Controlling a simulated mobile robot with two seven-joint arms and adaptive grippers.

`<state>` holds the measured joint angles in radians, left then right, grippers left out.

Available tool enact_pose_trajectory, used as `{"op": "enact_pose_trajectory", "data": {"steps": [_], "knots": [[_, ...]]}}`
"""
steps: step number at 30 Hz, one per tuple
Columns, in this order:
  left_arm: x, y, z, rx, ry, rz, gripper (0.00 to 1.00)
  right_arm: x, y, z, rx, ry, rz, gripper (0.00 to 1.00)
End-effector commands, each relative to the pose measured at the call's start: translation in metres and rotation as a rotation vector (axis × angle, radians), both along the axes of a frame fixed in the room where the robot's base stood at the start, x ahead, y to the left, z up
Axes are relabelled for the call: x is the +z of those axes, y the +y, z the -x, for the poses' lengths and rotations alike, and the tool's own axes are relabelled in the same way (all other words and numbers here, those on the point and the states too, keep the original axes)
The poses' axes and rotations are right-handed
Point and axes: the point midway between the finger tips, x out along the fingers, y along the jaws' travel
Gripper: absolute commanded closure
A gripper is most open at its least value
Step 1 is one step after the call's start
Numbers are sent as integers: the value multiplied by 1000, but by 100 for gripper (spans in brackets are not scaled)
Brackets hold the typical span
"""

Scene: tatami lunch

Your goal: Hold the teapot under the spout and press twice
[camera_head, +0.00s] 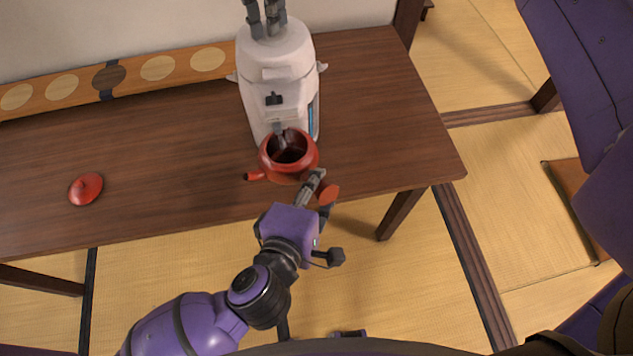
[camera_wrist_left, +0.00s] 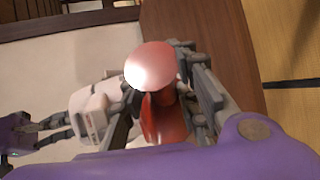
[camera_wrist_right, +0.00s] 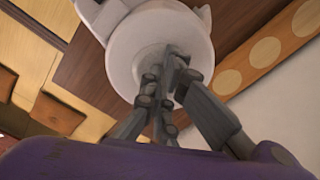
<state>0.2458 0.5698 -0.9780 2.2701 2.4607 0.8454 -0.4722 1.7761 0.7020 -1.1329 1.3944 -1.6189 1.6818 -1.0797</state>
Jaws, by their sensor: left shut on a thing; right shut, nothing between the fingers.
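The red teapot (camera_head: 310,165), lidless, is under the spout (camera_head: 279,130) of the white dispenser (camera_head: 275,60); its dark opening faces up. My left gripper (camera_head: 312,188) is shut on the teapot's handle (camera_head: 329,194). The handle's round end (camera_wrist_left: 150,66) shows between the fingers in the left wrist view. Whether the teapot touches the table is hard to tell. My right gripper (camera_head: 268,28) is shut and empty at the dispenser's rounded top, which also shows in the right wrist view (camera_wrist_right: 125,60). Whether its fingertips touch the top is unclear.
The red lid (camera_head: 86,188) lies on the brown wooden table (camera_head: 170,150) at the left. A wooden strip with round discs (camera_head: 135,75) runs along the wall behind. The table is clear between lid and teapot, and right of the dispenser.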

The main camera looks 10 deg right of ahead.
Motion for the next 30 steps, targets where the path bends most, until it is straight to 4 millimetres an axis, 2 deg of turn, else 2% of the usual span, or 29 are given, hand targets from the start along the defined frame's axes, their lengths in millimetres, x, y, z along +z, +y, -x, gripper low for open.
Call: {"op": "enact_pose_trajectory", "data": {"steps": [1,8,30], "knots": [[0,0,0,-1,-2,0,100,-5,0,2,2,9,3,100],[0,0,0,-1,-2,1,100,-2,0,2,2,9,3,100],[1,0,0,-1,-3,1,100,36,0,1,1,2,1,100]]}}
